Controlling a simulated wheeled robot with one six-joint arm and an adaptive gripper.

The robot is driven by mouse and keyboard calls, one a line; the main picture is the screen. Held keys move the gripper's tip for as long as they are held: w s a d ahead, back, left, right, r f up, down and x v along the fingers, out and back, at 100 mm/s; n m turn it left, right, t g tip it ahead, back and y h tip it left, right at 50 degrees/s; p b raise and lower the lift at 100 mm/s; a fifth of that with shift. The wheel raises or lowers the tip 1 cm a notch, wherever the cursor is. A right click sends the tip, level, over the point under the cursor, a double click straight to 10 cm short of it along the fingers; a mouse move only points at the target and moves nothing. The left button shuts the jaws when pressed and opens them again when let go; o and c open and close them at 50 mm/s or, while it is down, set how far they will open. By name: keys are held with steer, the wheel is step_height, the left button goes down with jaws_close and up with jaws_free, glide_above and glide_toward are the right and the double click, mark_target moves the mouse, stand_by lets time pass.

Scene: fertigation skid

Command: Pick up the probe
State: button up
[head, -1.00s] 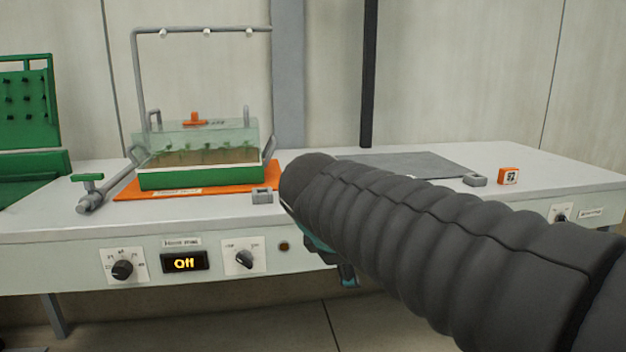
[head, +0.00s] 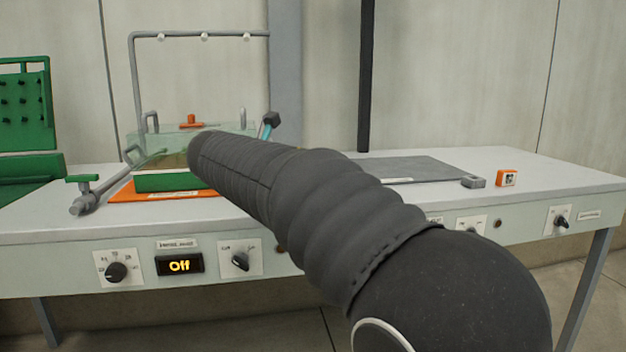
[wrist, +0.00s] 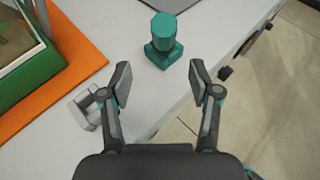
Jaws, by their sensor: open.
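In the wrist view a teal piece (wrist: 163,40) with a round top and a squarish base stands upright on the pale bench. It looks to be the probe, though I cannot be sure. My gripper (wrist: 160,82) is open, its two fingers spread and nothing between them. The teal piece lies ahead of the fingertips, in line with the gap and apart from them. In the head view my arm hides this piece and most of my gripper; only a dark and teal finger part shows above the arm.
A small grey bracket (wrist: 88,108) is beside the left finger. The orange mat (wrist: 70,62) with a green tray (head: 170,182) lies left. A grey mat (head: 425,168), a grey block (head: 473,182) and an orange tag block (head: 507,178) are right. The bench's front edge has knobs.

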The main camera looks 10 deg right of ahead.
steer(key=shift+d+r+b+x, duration=0.1)
steer(key=shift+b+x, duration=0.15)
steer(key=shift+x, duration=1.7)
steer(key=shift+d+r+b+x, duration=0.1)
steer(key=shift+b+x, duration=0.1)
steer(key=shift+x, duration=1.7)
steer(key=shift+s, duration=0.1)
steer(key=shift+c, duration=0.2)
jaws_close()
